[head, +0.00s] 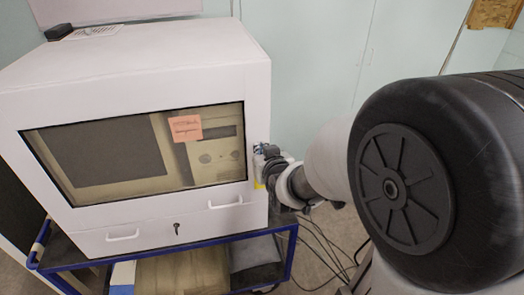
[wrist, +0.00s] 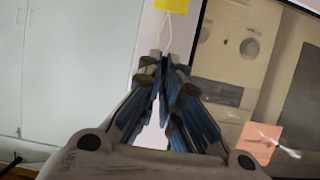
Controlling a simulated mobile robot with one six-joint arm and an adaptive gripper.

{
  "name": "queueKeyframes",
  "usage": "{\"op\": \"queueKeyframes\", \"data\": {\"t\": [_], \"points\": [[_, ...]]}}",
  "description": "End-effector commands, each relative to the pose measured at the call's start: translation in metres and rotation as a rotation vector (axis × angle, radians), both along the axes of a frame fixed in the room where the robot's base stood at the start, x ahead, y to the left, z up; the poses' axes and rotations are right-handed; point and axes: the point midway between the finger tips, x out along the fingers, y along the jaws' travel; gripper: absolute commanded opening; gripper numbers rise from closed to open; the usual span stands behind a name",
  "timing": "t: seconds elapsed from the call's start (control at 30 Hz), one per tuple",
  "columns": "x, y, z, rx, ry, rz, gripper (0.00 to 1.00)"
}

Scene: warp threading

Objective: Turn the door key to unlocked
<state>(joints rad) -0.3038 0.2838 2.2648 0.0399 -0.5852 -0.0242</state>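The door is the front of a white cabinet (head: 255,100) with a dark-framed window. My gripper (head: 262,152) is at the right edge of the door, beside the window; in the wrist view its fingertips (wrist: 164,62) are drawn close together against the white frame. A thin white string (wrist: 166,40) runs from the fingertips to a yellow tag (wrist: 172,5), which also shows below the gripper in the head view (head: 259,185). The door key appears to be between the fingertips, which hide it. I cannot tell which way it is turned.
A small dark key-like piece (head: 176,229) sits on the lower front panel, between two white handles (head: 123,236) (head: 226,202). A pink note (head: 185,127) is on the window. The cabinet stands on a blue cart (head: 292,250). Cables lie on the floor at right.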

Motion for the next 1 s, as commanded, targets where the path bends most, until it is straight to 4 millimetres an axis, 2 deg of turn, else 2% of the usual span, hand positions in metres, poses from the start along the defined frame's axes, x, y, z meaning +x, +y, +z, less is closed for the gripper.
{"op": "queueKeyframes", "data": {"t": [0.27, 0.47, 1.0], "points": [[0.0003, -0.0006, -0.0003, 0.025, 0.006, 0.000, 0.00], [0.0009, -0.0026, -0.0006, 0.113, 0.030, -0.001, 0.00], [0.0024, -0.0086, -0.0015, 0.578, 0.169, -0.002, 0.00]]}}
